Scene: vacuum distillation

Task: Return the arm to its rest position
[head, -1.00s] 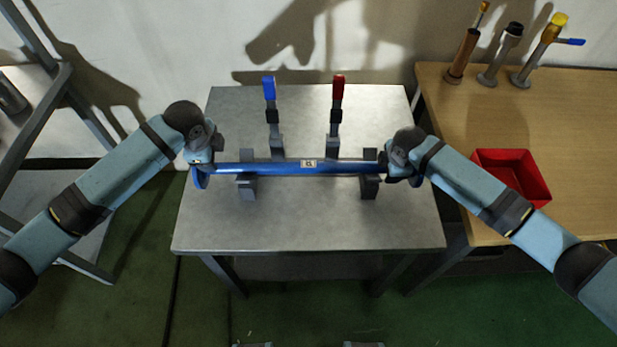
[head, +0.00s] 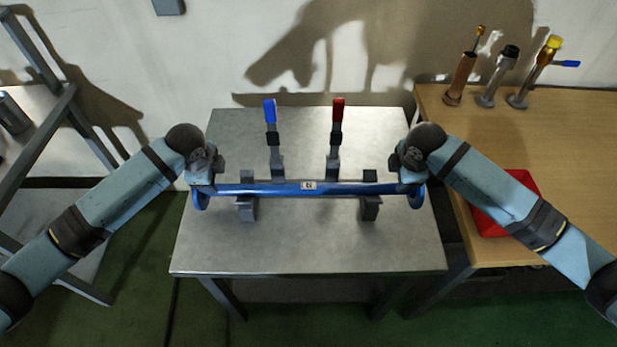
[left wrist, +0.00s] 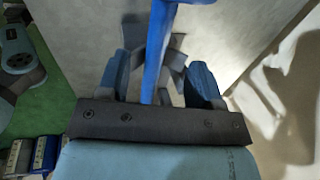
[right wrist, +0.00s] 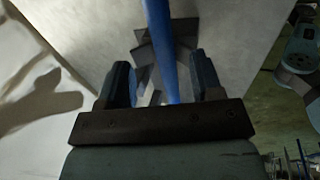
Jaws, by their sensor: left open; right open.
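My left gripper (head: 203,181) is at the left end of a long blue tube (head: 270,189). The tube lies across two grey blocks on the metal table. In the left wrist view the left fingers (left wrist: 163,85) stand open on both sides of the blue part, with gaps. My right gripper (head: 411,179) is at the tube's right end. In the right wrist view its fingers (right wrist: 165,85) are open around the blue tube (right wrist: 162,45), with gaps. Each end of the tube has a rounded blue piece, partly hidden by the grippers.
Blue-handled (head: 270,112) and red-handled (head: 338,112) clamps stand upright behind the tube. The metal table (head: 310,245) is bare in front. On the wooden table (head: 570,140) at right are a red bin (head: 522,178), partly behind my right arm, and several upright tools. A metal rack (head: 45,130) is at left.

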